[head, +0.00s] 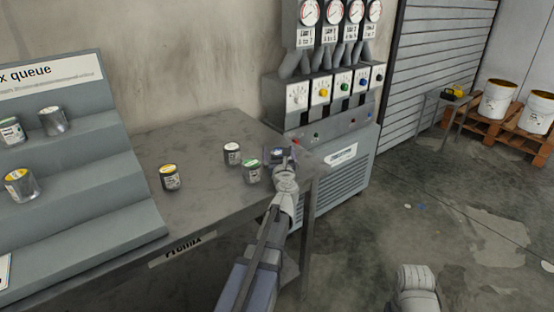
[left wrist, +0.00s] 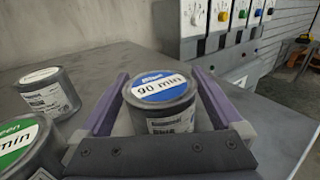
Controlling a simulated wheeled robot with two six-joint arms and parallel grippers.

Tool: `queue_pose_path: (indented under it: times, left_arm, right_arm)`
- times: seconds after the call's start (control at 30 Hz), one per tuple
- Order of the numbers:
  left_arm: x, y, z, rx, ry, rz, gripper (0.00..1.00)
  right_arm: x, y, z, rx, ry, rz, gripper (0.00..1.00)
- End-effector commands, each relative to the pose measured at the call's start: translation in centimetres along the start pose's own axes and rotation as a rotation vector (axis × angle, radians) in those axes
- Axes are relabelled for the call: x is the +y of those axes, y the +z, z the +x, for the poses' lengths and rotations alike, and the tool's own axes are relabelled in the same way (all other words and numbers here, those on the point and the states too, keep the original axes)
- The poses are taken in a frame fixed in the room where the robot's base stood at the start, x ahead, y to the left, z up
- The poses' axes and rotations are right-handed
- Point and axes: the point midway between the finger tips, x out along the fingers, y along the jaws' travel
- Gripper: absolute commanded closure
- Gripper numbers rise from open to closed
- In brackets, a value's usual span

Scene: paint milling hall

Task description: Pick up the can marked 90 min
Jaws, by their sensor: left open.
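The can marked 90 min (left wrist: 162,100) has a blue lid and stands upright on the grey table (head: 205,190), near its right end. In the left wrist view it sits between the two purple fingers of my left gripper, which is open around it. In the head view my left gripper (head: 280,156) largely hides this can. Any contact between fingers and can is unclear. A green-lidded can (head: 252,171) stands just left of the gripper; its label is partly cut off in the left wrist view (left wrist: 28,148). My right gripper does not show.
A white-lidded can (head: 232,154) and a yellow-lidded can (head: 170,178) stand farther left on the table. A grey stepped rack (head: 85,190) with several cans is at the left. A dispensing machine (head: 335,165) with dials stands behind the table's right end.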

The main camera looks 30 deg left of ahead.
Motion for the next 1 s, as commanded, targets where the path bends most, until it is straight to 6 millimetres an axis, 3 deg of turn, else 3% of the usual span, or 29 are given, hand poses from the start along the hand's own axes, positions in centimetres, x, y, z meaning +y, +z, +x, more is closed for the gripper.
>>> queue_pose_path:
  times: [0.07, 0.17, 0.9, 1.0]
  left_arm:
    - [0.00, 0.00, -0.08, 0.000, 0.000, 0.000, 0.00]
    - [0.01, 0.00, -0.08, 0.000, -0.001, 0.000, 0.09]
    - [0.03, 0.01, -0.08, 0.000, 0.000, 0.000, 0.92]
    - [0.03, 0.01, -0.08, 0.000, 0.000, 0.000, 0.93]
  right_arm:
    - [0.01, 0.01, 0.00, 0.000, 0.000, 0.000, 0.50]
    - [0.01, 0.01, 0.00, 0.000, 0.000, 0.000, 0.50]
    - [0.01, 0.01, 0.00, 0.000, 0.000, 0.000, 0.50]
    - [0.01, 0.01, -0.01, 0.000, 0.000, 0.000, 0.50]
